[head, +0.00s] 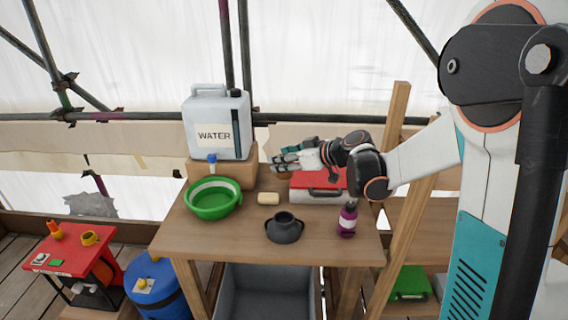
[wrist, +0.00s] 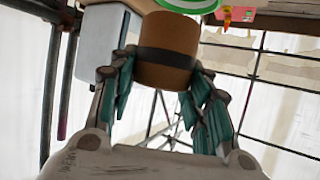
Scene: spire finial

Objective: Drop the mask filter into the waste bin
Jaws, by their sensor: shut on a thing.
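The mask filter appears to be the brown cylinder with a dark band (wrist: 168,47) in the wrist view. My gripper (wrist: 158,82) is shut on it, with the teal-padded fingers on both sides. In the head view my gripper (head: 284,160) is above the back of the wooden table, right of the water container and beside the red case. The filter is mostly hidden there by the fingers. A grey open-topped bin (head: 265,291) stands under the table, and it looks like the waste bin. The tabletop covers part of its opening.
On the table (head: 230,247) are a green basin (head: 213,212), soap (head: 268,198), a dark pot (head: 284,230), a purple bottle (head: 347,220) and a red case (head: 318,181). A water container (head: 217,124) stands behind. A blue barrel (head: 155,289) and red stand (head: 70,253) are left.

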